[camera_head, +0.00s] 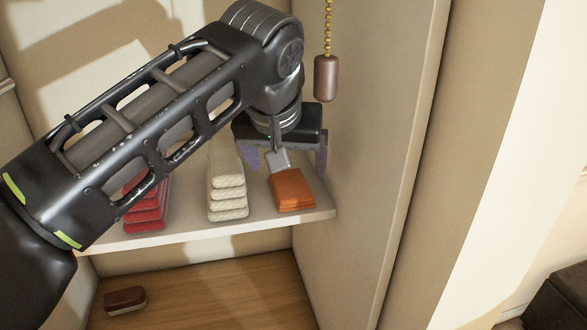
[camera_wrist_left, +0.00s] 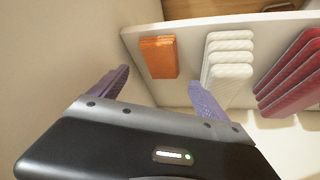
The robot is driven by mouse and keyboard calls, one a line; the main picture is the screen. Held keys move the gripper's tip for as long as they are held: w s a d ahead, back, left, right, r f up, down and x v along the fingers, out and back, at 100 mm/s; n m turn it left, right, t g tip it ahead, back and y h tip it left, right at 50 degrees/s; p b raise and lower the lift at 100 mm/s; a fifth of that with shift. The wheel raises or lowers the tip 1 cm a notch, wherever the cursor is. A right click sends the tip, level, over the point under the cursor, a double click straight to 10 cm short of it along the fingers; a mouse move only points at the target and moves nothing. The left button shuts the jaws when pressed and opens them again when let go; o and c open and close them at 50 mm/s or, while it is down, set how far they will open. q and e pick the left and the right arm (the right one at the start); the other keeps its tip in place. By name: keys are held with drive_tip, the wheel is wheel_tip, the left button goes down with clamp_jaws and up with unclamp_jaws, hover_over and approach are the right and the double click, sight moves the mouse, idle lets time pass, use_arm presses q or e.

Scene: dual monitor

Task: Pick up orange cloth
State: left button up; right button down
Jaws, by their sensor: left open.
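The orange cloth (camera_head: 292,190) lies folded in a small stack at the right end of a white shelf, near its front edge. In the left wrist view the orange cloth (camera_wrist_left: 158,57) shows beyond the fingers, toward the upper middle. My left gripper (camera_head: 285,160) is above and behind the cloth in the head view, pointing down with its purple fingers apart. In the left wrist view my left gripper (camera_wrist_left: 160,88) is open and empty, and the cloth lies ahead of the gap between the fingers. My right gripper is not in view.
White cloths (camera_head: 227,190) are stacked left of the orange one, and red cloths (camera_head: 146,205) farther left. The shelf (camera_head: 200,238) ends at a side wall (camera_head: 370,150) close on the right. A brown pendant (camera_head: 326,78) hangs on a beaded chain. A brown brush-like object (camera_head: 125,299) lies below.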

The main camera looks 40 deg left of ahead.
sight(289, 182)
use_arm(q)
drive_tip(key=shift+s, duration=0.1)
drive_tip(key=shift+f, duration=0.25)
drive_tip(key=b+x, duration=0.2)
drive_tip(key=shift+w+a+f, duration=0.1)
drive_tip(key=shift+w+f, duration=0.05)
drive_tip(key=shift+w, duration=0.05)
drive_tip(key=p+x, duration=0.1)
drive_tip(key=x, duration=0.4)
drive_tip(key=shift+a, duration=0.2)
drive_tip(key=shift+c, duration=0.6)
